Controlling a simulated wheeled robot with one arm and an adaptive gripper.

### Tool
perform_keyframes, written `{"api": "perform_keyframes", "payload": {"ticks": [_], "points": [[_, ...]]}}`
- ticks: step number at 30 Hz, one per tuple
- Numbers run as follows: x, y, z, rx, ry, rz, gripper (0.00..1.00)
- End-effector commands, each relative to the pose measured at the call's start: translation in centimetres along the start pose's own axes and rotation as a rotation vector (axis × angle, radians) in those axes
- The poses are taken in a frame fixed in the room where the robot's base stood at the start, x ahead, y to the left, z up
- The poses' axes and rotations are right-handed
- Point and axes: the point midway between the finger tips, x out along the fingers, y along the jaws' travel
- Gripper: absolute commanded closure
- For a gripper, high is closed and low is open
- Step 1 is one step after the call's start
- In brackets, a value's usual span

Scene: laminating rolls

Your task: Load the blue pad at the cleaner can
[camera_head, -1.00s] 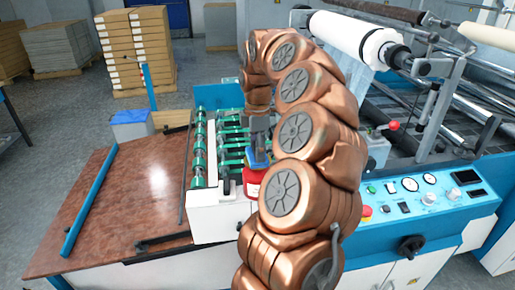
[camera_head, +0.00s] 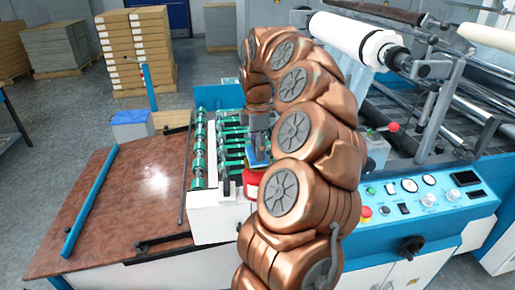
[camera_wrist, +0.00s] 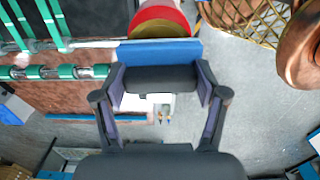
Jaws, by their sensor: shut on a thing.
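My gripper (camera_wrist: 160,80) is shut on the dark holder of the blue pad, with one finger on each side. The blue pad (camera_wrist: 158,50) shows as a flat blue strip beyond the fingertips. In the head view, the gripper (camera_head: 259,143) is above the blue pad (camera_head: 257,164), and the red can (camera_head: 252,187) is just below. My arm hides the can's right side.
Green rollers (camera_head: 198,150) stand left of the can on the machine. The brown feed table (camera_head: 125,200) is mostly clear. The control panel (camera_head: 430,195) with knobs and a red button is to the right. A white film roll (camera_head: 350,35) is at the back.

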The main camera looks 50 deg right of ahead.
Motion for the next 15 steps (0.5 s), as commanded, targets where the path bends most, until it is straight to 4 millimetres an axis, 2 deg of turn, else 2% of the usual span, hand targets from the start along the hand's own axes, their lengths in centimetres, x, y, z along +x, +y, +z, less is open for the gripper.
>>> {"api": "perform_keyframes", "payload": {"ticks": [15], "points": [[-3.7, 0.1, 0.0, 0.0, 0.001, 0.003, 0.56]]}}
